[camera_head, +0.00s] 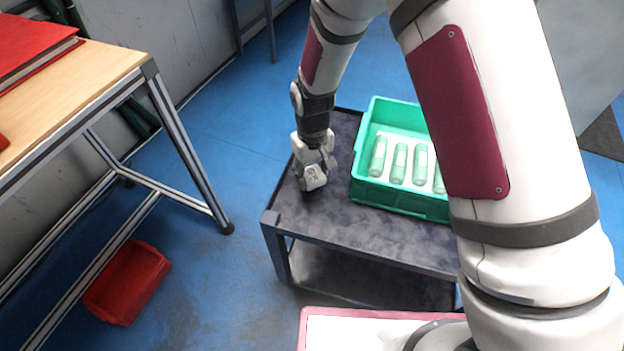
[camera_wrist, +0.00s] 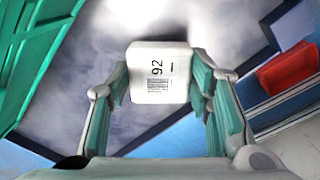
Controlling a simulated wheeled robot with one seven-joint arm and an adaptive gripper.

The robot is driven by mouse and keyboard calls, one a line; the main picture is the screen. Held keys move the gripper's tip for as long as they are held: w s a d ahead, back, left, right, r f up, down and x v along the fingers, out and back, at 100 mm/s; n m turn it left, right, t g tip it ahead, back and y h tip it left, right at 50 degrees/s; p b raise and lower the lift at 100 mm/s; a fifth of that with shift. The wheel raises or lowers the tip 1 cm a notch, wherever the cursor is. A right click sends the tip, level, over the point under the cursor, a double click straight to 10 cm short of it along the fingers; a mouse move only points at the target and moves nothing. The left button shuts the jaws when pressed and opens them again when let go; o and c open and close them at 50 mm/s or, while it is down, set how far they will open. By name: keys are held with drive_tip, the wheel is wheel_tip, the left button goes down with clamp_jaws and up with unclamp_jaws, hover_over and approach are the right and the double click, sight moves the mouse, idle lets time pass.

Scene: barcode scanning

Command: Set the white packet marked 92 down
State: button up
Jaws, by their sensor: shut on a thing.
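The white packet marked 92 (camera_wrist: 158,72) is between the finger pads of my gripper (camera_wrist: 160,95) in the wrist view, with its number and barcode facing the camera. In the head view the packet (camera_head: 313,178) shows below my gripper (camera_head: 315,160), at the left part of the dark cart top (camera_head: 390,226). My gripper is shut on the packet. I cannot tell whether the packet's underside touches the cart top.
A green crate (camera_head: 400,200) holding several pale green cylinders (camera_head: 398,163) stands on the cart, right of the packet. A wooden table (camera_head: 70,88) is at the left, with a red bin (camera_head: 127,282) on the floor by it. Bare cart top lies in front of the crate.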

sight(312, 175)
drive_tip(key=shift+s+f, duration=0.15)
drive_tip(key=shift+f, duration=1.25)
drive_tip(key=shift+f, duration=0.1)
drive_tip(key=o, duration=1.3)
drive_tip(key=shift+a, duration=0.1)
drive_tip(key=shift+c, duration=0.2)
wheel_tip(312, 175, up, 11)
drive_tip(key=shift+f+p, duration=0.1)
drive_tip(key=shift+p, duration=0.5)
drive_tip(key=shift+r, duration=0.7)
